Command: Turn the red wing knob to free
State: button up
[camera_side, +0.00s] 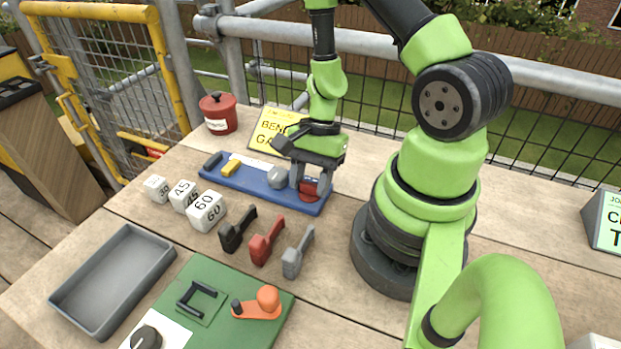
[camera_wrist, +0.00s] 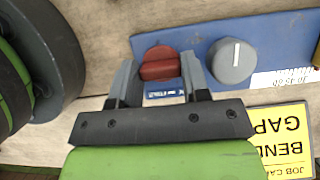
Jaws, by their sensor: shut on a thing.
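The red wing knob (camera_wrist: 159,66) sits on the blue board, toward one end of it. In the side view the red knob (camera_side: 309,190) shows low between my fingers, partly hidden. My gripper (camera_wrist: 157,80) points down at the board with one finger on each side of the knob, shut on it. In the side view my gripper (camera_side: 311,184) is at the right end of the blue board (camera_side: 250,194). A grey round knob (camera_wrist: 233,61) with a white line is beside the red knob. A small blue label with an arrow lies below the red knob in the wrist view.
A yellow sign (camera_side: 268,130) stands behind the board, and a red pot (camera_side: 218,114) is at the back left. White number blocks (camera_side: 206,211), black, red and grey handled tools (camera_side: 266,241), a grey tray (camera_side: 115,280) and a green board (camera_side: 215,275) lie in front.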

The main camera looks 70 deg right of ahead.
dwell(0.3)
jog(key=o, duration=0.9)
jog(key=shift+v, duration=5)
jog(key=shift+f, duration=0.1)
notch_tip(320, 180, up, 12)
jog(key=n+t+h, duration=0.2)
jog(key=n+t, duration=0.1)
jog(key=n, duration=0.4)
send_over(300, 198)
jog(key=s+a+r+n+t, duration=0.1)
jog(key=r+n, duration=0.1)
jog(key=s+a+r+n+t, duration=0.1)
jog(key=s+a+r+n, duration=0.1)
jog(key=r, duration=0.1)
jog(key=s+a+r+n+t, duration=0.2)
jog(key=n, duration=0.1)
jog(key=shift+s+r, duration=0.2)
jog(key=shift+r, duration=0.1)
